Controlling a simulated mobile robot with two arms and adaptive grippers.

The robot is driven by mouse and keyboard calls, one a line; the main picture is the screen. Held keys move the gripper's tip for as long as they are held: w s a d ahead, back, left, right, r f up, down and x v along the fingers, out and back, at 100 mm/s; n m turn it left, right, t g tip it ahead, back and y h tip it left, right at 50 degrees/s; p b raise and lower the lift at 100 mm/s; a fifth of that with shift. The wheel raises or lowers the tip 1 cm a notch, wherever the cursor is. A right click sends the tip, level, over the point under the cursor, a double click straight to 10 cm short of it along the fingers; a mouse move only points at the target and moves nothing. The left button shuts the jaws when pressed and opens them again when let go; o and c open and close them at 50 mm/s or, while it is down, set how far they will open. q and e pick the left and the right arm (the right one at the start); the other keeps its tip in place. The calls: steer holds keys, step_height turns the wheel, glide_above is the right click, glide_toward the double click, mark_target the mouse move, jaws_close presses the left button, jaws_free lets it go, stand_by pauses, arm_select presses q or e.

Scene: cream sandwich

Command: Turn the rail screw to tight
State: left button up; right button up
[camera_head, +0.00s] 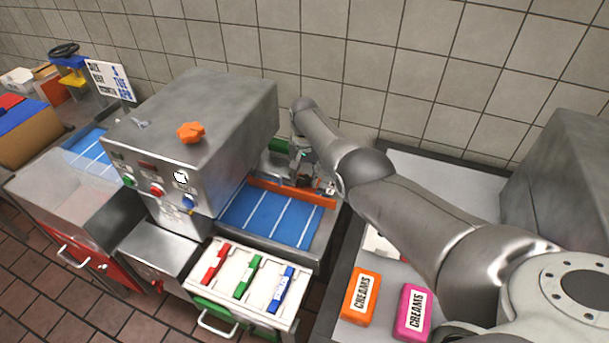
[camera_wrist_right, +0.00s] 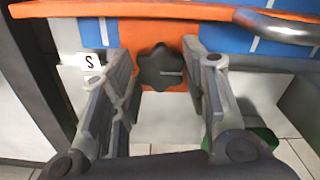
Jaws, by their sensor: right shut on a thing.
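The rail screw is a black star-shaped knob (camera_wrist_right: 160,69) on an orange block in the right wrist view. A pale line on its face points right in that view. My right gripper (camera_wrist_right: 161,80) is shut on the knob, one finger at each side. A white label with S (camera_wrist_right: 89,62) lies left of the knob; no other letter shows there. My left gripper is not in view.
The blue belt (camera_head: 270,218) runs under the rail beside the steel machine (camera_head: 205,115), which carries an orange star knob (camera_head: 190,132). A tray with red, green and blue bars (camera_head: 247,276) stands in front. Orange (camera_head: 361,296) and pink (camera_head: 412,312) CREAMS packs lie at right.

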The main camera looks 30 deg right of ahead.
mark_target(304, 179)
steer(key=o, duration=0.7)
steer(key=shift+o, duration=0.2)
steer(key=shift+r, duration=0.1)
step_height(304, 179, up, 12)
stand_by(0.5)
